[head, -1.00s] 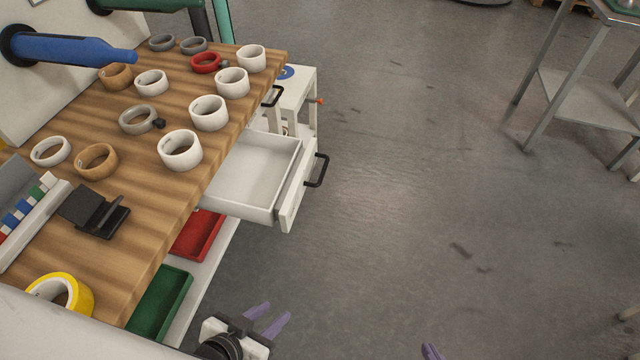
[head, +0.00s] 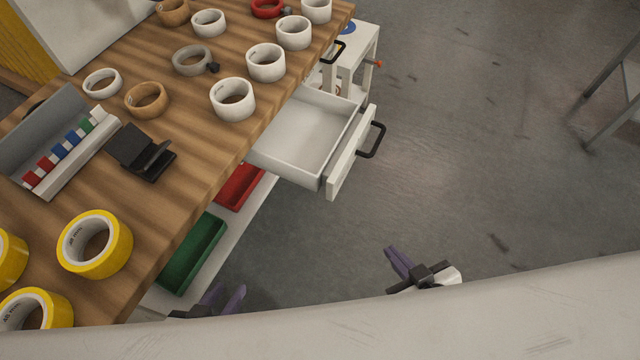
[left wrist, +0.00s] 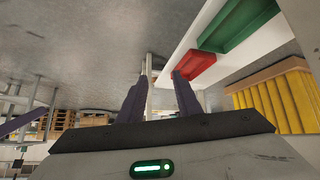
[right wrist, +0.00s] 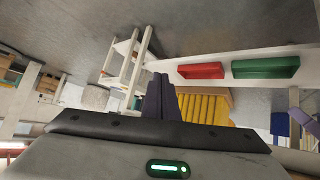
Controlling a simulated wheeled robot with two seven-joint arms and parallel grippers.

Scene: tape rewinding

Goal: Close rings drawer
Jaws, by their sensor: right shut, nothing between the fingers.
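A white drawer (head: 300,138) stands pulled out from under the wooden workbench in the head view, empty inside. Its front panel (head: 350,160) has a black handle (head: 373,140) facing right. I cannot read a label on it. My left gripper (head: 224,294) is at the lower left of the head view, below the drawer, near the green bin. Its fingers are spread and empty in the left wrist view (left wrist: 159,82). My right gripper (head: 392,252) is over the floor, below the drawer front and apart from it. Its fingers are together and empty in the right wrist view (right wrist: 160,82).
The workbench (head: 190,165) holds several tape rolls, a black holder (head: 145,152) and a grey rack. A red bin (head: 240,186) and a green bin (head: 193,252) sit on a lower shelf. A white stand (head: 357,60) is behind the drawer.

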